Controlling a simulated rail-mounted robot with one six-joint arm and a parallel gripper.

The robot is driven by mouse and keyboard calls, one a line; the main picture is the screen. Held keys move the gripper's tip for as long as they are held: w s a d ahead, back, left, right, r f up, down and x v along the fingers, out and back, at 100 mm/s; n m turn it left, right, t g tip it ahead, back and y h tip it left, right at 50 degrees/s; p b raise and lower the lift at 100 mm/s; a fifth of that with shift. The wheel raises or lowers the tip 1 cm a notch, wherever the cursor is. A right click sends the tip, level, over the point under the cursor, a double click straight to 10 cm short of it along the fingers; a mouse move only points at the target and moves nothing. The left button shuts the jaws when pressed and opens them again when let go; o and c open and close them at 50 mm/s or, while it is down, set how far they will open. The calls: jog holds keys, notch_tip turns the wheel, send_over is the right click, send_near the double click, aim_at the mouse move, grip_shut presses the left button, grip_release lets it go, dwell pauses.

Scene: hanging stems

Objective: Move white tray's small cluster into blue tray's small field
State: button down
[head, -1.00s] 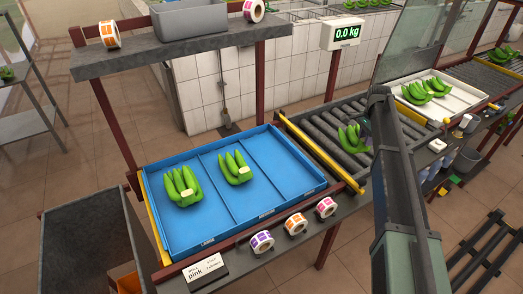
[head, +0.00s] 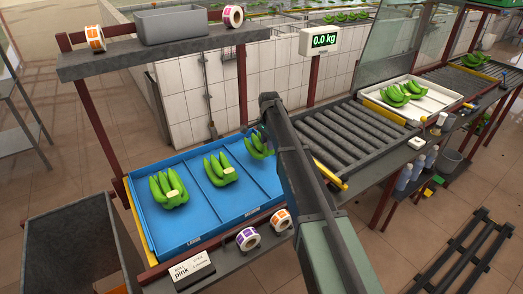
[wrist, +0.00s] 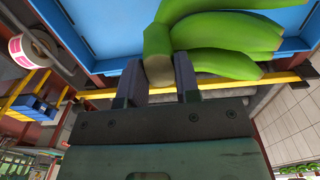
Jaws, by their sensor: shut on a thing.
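My gripper (wrist: 158,80) is shut on the crown of a green banana cluster (wrist: 222,38). In the head view the held cluster (head: 258,146) is over the right part of the blue tray (head: 165,233), partly hidden by my arm. I cannot tell whether it touches the tray floor. The blue tray has dividers; one labelled cluster (head: 170,190) lies in its left field and another (head: 220,172) in its middle field. The white tray (head: 432,108) stands at the back right with green clusters (head: 400,95) in it.
A roller conveyor (head: 350,135) lies between the trays. Label rolls (head: 248,238) and a "pink" card (head: 192,268) stand along the blue tray's front edge. A shelf (head: 160,58) with a grey bin (head: 178,25) is above the tray's back. A scale display (head: 319,41) reads 0.0 kg.

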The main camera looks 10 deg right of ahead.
jog(key=shift+f, duration=0.15)
jog(key=shift+f+b, duration=1.65)
jog(key=shift+f, duration=0.25)
jog(key=shift+f+b, duration=0.35)
jog(key=c, duration=0.8)
grip_release()
jog(key=shift+o, duration=0.2)
